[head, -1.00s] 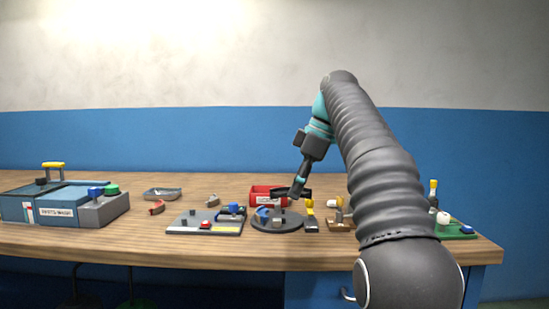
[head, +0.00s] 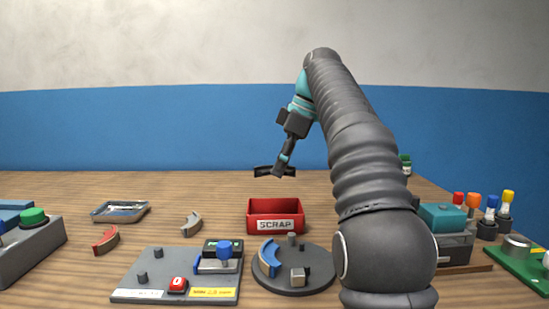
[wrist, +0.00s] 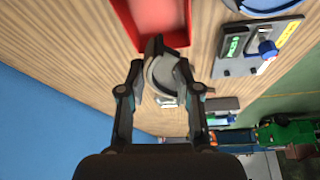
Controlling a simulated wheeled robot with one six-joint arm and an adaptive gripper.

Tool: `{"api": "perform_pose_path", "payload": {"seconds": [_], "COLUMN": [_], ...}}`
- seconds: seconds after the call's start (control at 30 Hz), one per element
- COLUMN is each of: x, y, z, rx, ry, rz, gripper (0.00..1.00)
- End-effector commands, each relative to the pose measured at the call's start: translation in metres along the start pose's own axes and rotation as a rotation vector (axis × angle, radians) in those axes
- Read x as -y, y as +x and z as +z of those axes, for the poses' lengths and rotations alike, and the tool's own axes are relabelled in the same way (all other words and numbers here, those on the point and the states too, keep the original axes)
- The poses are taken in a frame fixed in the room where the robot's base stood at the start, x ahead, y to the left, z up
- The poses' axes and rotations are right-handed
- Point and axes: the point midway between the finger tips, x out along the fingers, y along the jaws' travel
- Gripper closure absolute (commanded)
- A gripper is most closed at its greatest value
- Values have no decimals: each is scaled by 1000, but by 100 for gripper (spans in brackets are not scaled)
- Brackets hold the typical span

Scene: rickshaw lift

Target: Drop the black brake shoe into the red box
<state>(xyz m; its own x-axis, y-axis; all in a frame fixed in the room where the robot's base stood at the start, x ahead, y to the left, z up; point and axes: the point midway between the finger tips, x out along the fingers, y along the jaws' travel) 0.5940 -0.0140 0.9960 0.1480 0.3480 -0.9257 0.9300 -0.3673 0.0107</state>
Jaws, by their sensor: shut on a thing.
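My gripper (head: 275,171) is shut on the black brake shoe (head: 262,171), a dark curved piece held across the fingertips in the air. In the head view it hangs higher in the picture than the open red box (head: 276,226), which is marked SCRAP and stands on the table. In the wrist view my gripper (wrist: 161,82) has a curved piece between its fingertips. The red box (wrist: 181,38) shows there at the top, past the fingertips. The shoe appears beside the box rather than over its opening. The box's inside floor is partly visible in the wrist view.
A round dark plate (head: 318,277) with a blue shoe stands in front of the box. A grey fixture board (head: 150,290) is at front left. A grey shoe (head: 191,224), a red shoe (head: 106,241) and a metal tray (head: 119,212) lie left. The table behind the box is clear.

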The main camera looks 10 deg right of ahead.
Motion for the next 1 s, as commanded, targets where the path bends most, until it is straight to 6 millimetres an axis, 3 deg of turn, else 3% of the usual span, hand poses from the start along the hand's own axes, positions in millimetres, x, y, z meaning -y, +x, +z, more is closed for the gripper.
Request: {"api": "perform_pose_path", "payload": {"seconds": [0.27, 1.0], "x": [1, 2], "y": [5, 58], "z": [0, 20], "rx": [-1, 0], "ry": [-3, -6], "rz": [-1, -1], "gripper": [100, 100]}}
